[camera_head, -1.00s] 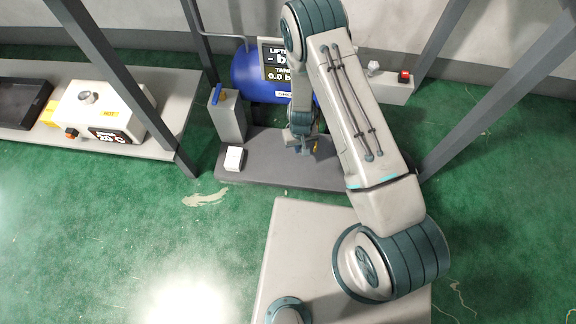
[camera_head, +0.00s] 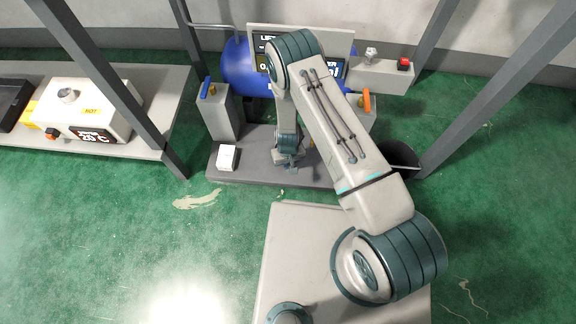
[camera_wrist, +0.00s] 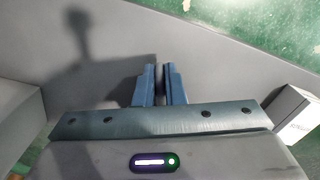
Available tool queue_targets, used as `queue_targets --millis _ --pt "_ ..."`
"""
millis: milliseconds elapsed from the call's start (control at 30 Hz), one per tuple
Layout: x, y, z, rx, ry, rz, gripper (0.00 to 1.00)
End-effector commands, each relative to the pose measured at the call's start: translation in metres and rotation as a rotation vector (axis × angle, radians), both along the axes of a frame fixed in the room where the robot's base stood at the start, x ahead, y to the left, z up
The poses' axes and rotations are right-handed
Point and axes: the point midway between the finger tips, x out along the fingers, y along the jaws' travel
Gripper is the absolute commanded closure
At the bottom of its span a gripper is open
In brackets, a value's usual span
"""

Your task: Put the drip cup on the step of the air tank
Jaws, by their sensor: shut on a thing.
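The air tank (camera_head: 239,71) is a blue cylinder at the back, partly hidden by my arm. Its step (camera_head: 250,171) is a dark grey slab in front of and below it. My gripper (camera_head: 287,163) points down over the middle of the step, near its front edge. In the wrist view my gripper (camera_wrist: 160,84) has its two blue fingers close together with a narrow gap. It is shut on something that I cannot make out. I cannot pick out the drip cup for certain. Whether what I hold touches the step cannot be told.
A small white box (camera_head: 227,157) stands on the step's left part; the wrist view shows it at the right (camera_wrist: 292,113). A grey post with a blue handle (camera_head: 221,112) stands behind it. A black round container (camera_head: 402,157) is at the right. Dark frame posts (camera_head: 160,95) flank the tank.

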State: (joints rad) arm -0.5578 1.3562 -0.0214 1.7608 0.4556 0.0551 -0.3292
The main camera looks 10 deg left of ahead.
Motion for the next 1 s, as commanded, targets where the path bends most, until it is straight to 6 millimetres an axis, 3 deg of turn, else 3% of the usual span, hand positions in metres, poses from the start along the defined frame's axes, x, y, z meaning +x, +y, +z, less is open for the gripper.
queue_targets --millis 33,400,433,500,867,1000 --pt "0.0 0.0 -0.008 0.0 0.0 -0.001 1.0" --pt "0.0 0.0 -0.011 0.0 0.0 0.0 1.0" --pt "0.0 0.0 -0.01 0.0 0.0 0.0 0.85" --pt "0.0 0.0 -0.009 0.0 0.0 0.0 0.69" --pt "0.0 0.0 -0.005 0.0 0.0 0.0 0.69" --pt "0.001 0.001 0.017 0.001 -0.002 0.001 0.69"
